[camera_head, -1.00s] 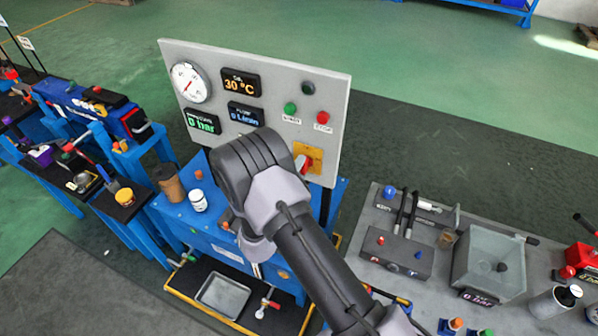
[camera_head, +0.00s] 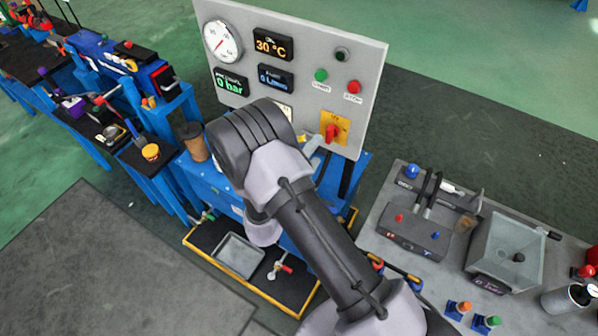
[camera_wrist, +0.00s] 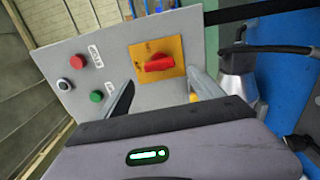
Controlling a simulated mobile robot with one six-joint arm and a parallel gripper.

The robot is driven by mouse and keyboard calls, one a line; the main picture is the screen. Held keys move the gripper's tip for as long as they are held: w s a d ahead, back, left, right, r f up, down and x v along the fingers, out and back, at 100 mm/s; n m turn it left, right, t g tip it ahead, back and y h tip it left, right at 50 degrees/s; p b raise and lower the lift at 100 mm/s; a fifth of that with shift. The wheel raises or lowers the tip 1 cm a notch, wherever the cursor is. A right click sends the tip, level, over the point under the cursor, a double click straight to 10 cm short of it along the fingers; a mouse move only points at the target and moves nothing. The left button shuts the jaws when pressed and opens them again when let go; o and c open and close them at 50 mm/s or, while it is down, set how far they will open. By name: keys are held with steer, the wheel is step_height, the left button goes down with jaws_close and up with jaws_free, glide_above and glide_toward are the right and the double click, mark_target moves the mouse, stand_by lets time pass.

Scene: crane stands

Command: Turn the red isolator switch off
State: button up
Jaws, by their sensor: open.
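The red isolator switch (camera_head: 332,132) sits on a yellow-orange plate (camera_head: 343,124) at the lower right of the grey panel. In the wrist view the red handle (camera_wrist: 159,62) lies crosswise on its orange plate (camera_wrist: 146,50), with small unreadable marks. My gripper (camera_wrist: 158,92) is open and empty, its two fingers pointing at the panel on either side below the plate in the picture. The fingers look short of the switch, with no contact visible. In the head view my arm hides most of the gripper; a fingertip (camera_head: 311,143) shows just left of the switch.
The grey panel (camera_head: 372,60) also bears a gauge (camera_head: 222,41), displays, a green button (camera_head: 320,75) and a red button (camera_head: 353,87). A grey bench (camera_head: 381,217) with fittings stands at the right. A black-and-yellow tray (camera_head: 206,238) lies low beside the blue stand.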

steer(key=v, duration=1.1)
steer(key=shift+s, duration=0.2)
steer(key=shift+a, duration=0.1)
steer(key=w+a+r+m+g+y+b, duration=0.1)
steer(key=w+r+m+g+y+b, duration=0.3)
steer(key=w+m+y+b, duration=0.55)
steer(key=s+r+m+y+b, duration=0.1)
steer(key=s+r+m+y, duration=0.25)
steer(key=s+r, duration=0.4)
steer(key=s+d+m+g+b, duration=0.1)
steer(key=s+d, duration=0.3)
steer(key=s, duration=0.6)
steer(key=s+d+f+m+g+b, duration=0.1)
steer(key=s+d+g+b, duration=0.2)
steer(key=s, duration=0.7)
steer(key=shift+s+d+f+g, duration=0.25)
steer(key=shift+d+f+g, duration=0.15)
steer(key=shift+d, duration=0.5)
